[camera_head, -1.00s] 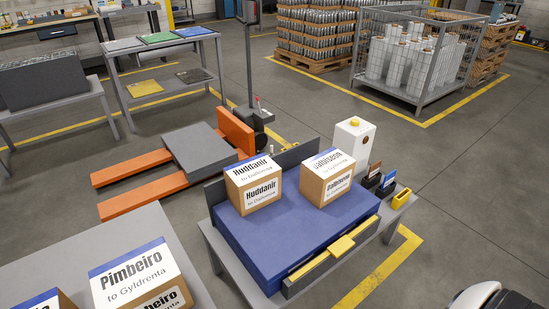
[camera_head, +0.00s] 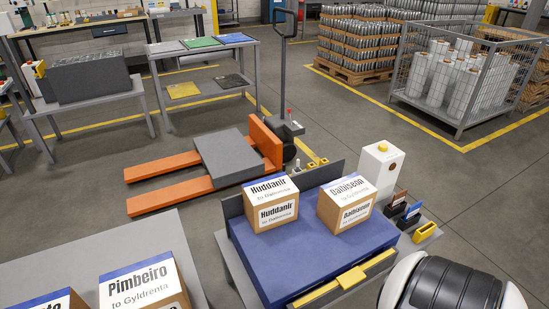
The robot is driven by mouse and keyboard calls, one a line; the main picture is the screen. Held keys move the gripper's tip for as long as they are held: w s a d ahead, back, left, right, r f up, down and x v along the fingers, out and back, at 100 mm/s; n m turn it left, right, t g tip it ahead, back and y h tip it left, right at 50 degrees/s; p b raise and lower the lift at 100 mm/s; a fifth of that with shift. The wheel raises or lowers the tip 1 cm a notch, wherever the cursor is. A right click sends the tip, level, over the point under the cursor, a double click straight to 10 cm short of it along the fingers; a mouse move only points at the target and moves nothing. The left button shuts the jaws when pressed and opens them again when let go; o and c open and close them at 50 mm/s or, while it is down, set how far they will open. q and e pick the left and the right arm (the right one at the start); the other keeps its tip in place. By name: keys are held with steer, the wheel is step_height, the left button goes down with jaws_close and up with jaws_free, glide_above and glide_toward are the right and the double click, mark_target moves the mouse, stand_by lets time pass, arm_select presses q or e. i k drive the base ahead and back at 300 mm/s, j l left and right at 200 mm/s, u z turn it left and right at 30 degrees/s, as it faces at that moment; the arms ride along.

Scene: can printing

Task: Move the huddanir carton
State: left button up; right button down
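The Huddanir carton (camera_head: 272,204) is a brown box with a white label and a blue strip on top. It sits upright at the back left of a blue-topped bench (camera_head: 300,258). Neither of my grippers shows. A black and white rounded part of my own arm (camera_head: 452,288) comes in at the lower right, over the floor beside the bench.
A Pimbeiro carton (camera_head: 146,284) stands on a grey table (camera_head: 110,247) at the lower left, beside another carton. An orange pallet truck (camera_head: 172,196) is behind the bench. A white box (camera_head: 381,163) with a yellow top stands at the bench's back right. Floor at right is open.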

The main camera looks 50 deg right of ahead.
mark_target(270, 201)
steer(key=k+l+u, duration=0.1)
steer(key=l, duration=0.35)
steer(key=k+l+u, duration=0.1)
steer(key=l, duration=0.35)
steer(key=k+l+u, duration=0.1)
steer(key=l, duration=0.3)
steer(key=k+l+u, duration=0.1)
steer(key=l, duration=0.3)
steer(key=k+l+u, duration=0.1)
steer(key=k+l, duration=0.2)
steer(key=i+l, duration=0.05)
steer(key=l, duration=0.05)
